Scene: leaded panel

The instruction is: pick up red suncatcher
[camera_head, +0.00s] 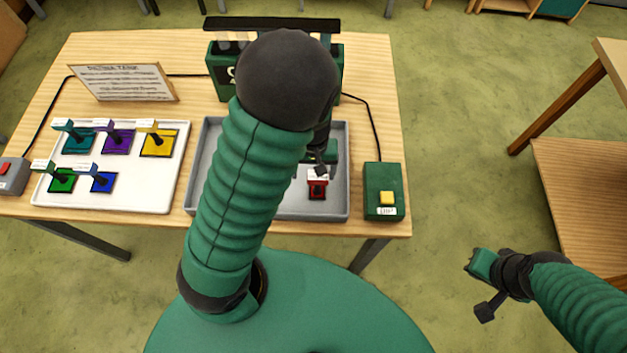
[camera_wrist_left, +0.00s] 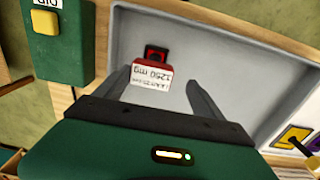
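The red suncatcher (camera_head: 318,188) lies in the grey tray (camera_head: 340,207), toward its right side. In the left wrist view the suncatcher (camera_wrist_left: 154,54) shows a dark square with a red centre and a red block with a white label reading "1250 mg". My left gripper (camera_head: 319,168) is just behind it in the head view, partly hidden by my arm. In the wrist view the fingers of my left gripper (camera_wrist_left: 160,80) are apart, with the labelled block between their tips and no contact visible.
A white tray (camera_head: 110,198) at left holds several coloured suncatchers. A green box with a yellow button (camera_head: 387,198) stands right of the grey tray. A sign (camera_head: 123,82) and a green rack (camera_head: 222,85) stand behind. My left arm hides much of the grey tray.

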